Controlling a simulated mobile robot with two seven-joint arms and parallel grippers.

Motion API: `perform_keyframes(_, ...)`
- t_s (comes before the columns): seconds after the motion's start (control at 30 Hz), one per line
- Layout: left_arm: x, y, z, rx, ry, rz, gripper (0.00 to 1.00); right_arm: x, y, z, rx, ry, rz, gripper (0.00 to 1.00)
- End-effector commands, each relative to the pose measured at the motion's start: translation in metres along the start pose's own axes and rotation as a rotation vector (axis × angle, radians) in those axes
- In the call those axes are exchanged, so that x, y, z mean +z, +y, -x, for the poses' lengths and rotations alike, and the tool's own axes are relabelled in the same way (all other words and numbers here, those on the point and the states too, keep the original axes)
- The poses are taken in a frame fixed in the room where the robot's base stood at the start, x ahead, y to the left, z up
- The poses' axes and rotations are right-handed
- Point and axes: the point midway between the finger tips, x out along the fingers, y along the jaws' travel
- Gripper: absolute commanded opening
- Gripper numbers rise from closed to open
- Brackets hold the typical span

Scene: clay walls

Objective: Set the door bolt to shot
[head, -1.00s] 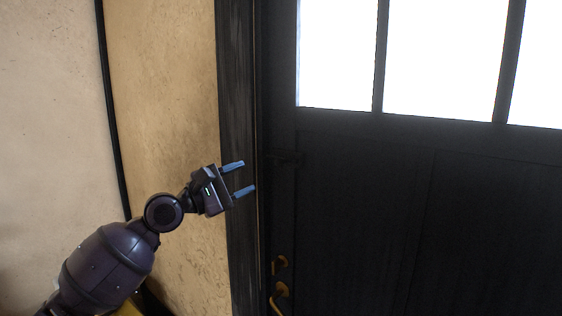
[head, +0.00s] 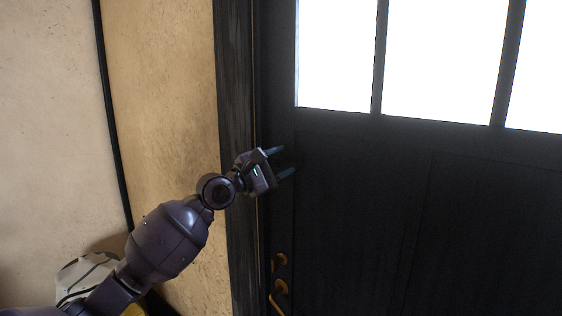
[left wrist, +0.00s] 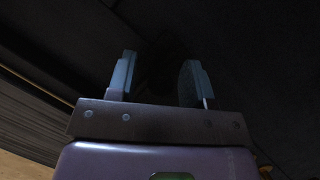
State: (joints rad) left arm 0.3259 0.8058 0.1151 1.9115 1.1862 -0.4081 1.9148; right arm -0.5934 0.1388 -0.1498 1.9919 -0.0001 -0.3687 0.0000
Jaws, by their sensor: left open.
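The dark door (head: 365,220) fills the right of the head view and stands closed against its dark frame (head: 236,100). My left gripper (head: 288,161) is in front of the door's left edge, well above the brass handle. Its two fingers are apart, with no held object visible. In the left wrist view the open fingers (left wrist: 157,78) point at a very dark surface. The door bolt cannot be made out now; the spot where a small dark fitting showed earlier is behind or beside the fingers. I cannot tell whether they touch it. My right gripper is not in view.
A brass door handle (head: 281,288) and a smaller brass fitting (head: 279,262) sit low on the door's left edge. Bright window panes (head: 440,60) fill the door's top. A clay wall (head: 165,110) stands left of the frame.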

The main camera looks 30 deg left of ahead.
Motion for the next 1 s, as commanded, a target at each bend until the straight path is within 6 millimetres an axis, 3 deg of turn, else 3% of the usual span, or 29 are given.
perform_keyframes(0.33, 0.000, 0.000, -0.002, -0.001, 0.001, 0.000, 0.45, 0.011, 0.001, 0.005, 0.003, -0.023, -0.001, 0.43)
perform_keyframes(0.63, 0.000, -0.001, -0.002, -0.001, 0.001, 0.000, 0.00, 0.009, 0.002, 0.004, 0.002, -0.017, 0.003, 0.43)
perform_keyframes(1.0, -0.005, 0.002, -0.001, -0.002, 0.003, 0.004, 0.00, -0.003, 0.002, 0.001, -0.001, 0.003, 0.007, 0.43)
